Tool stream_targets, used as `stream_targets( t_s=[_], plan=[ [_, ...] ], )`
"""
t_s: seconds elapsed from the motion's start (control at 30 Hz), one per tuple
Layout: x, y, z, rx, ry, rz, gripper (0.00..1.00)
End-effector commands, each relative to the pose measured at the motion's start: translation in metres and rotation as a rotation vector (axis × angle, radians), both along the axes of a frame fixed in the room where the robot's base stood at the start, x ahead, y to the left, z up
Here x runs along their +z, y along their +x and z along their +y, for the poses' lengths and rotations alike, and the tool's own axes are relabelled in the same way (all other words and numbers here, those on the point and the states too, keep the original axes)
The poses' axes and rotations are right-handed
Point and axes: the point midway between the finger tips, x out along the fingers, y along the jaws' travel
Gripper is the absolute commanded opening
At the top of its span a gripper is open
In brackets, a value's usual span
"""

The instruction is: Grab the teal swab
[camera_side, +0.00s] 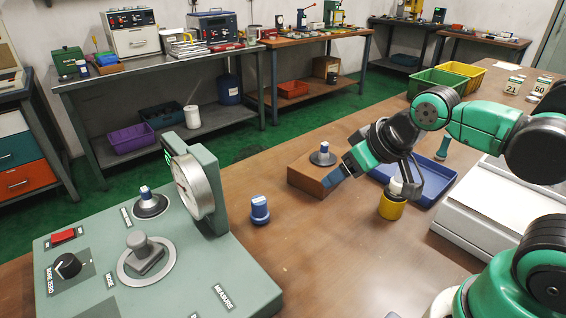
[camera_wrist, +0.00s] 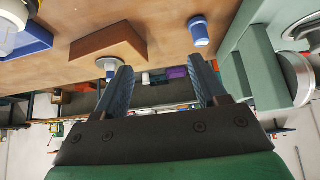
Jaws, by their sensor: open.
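A small teal upright piece (camera_side: 442,148), which looks like the teal swab, stands at the right end of the blue tray (camera_side: 440,198); its exact base is hard to see. My gripper (camera_wrist: 160,62) is open and empty, with its two blue fingers apart. In the side view my gripper (camera_side: 334,179) hangs beside the wooden block, to the left of the teal piece and apart from it. I cannot make out the teal piece in the wrist view.
A wooden block (camera_side: 307,178) bears a grey knobbed piece (camera_side: 323,156). A yellow cup (camera_side: 393,207) with a white top stands before the tray. A blue-capped piece (camera_side: 260,211) stands beside the green gauge fixture (camera_side: 205,275). The front middle of the table is clear.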

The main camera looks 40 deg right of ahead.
Motion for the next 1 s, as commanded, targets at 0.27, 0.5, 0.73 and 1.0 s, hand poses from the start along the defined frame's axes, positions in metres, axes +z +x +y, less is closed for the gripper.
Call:
stream_targets(
  t_s=[0.27,0.5,0.73,1.0],
  plan=[
    [0.007,0.023,-0.038,0.075,-0.213,-0.007,0.65],
    [0.008,0.062,-0.136,0.276,-0.712,0.110,0.65],
    [-0.008,0.070,-0.241,0.513,-1.130,0.400,0.65],
    [-0.050,0.035,-0.354,0.865,-1.432,0.904,0.65]
  ],
)
